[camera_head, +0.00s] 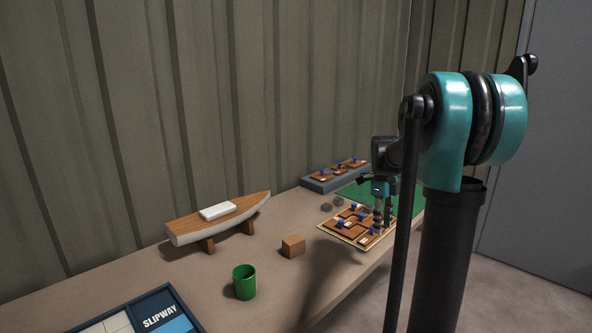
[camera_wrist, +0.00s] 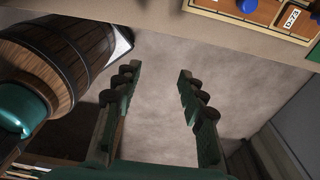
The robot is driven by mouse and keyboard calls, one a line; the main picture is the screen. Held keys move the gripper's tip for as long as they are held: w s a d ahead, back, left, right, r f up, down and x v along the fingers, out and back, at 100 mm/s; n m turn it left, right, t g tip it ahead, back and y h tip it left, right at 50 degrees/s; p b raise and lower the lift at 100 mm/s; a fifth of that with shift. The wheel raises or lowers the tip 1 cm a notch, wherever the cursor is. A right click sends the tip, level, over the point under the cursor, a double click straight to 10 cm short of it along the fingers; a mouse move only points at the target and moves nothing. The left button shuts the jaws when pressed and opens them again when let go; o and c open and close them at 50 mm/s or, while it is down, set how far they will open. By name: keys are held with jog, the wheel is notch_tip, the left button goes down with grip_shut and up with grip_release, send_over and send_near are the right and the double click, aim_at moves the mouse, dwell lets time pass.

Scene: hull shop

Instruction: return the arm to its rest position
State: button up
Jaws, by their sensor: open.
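My gripper (camera_head: 383,228) hangs from my arm at the right of the head view, fingers down. In that view it appears in front of the tray of brown pieces with blue knobs (camera_head: 345,237). In the wrist view my gripper (camera_wrist: 160,78) has its two dark green fingers spread apart, with nothing between them. Bare floor (camera_wrist: 158,110) shows beyond the fingers, so the gripper is off the table's front edge. My arm is bent, with its large teal joint high at the right of the head view.
The table (camera_head: 225,225) holds a model boat (camera_head: 190,226), a wooden block (camera_head: 293,246), a green cup (camera_head: 244,282), a slipway board (camera_head: 155,311) and a grey rack (camera_head: 315,184). A wooden barrel (camera_wrist: 75,50) stands close at left in the wrist view. A ribbed wall (camera_head: 200,90) rises behind.

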jog(key=s+a+f+n+t, duration=0.1)
jog(key=s+a+f+n, duration=0.2)
jog(key=s+n, duration=0.4)
jog(key=s+a+f+n+t, duration=0.2)
jog(key=s+a+f+n, duration=0.1)
jog(key=s+f+n, duration=0.3)
jog(key=s+a+f+n+t, duration=0.2)
jog(key=s+a+f+n, duration=0.1)
jog(key=s+n, duration=0.7)
jog(key=f+n, duration=0.1)
jog(key=n, duration=0.2)
jog(key=shift+f+y, duration=0.2)
jog(key=shift+y, duration=0.2)
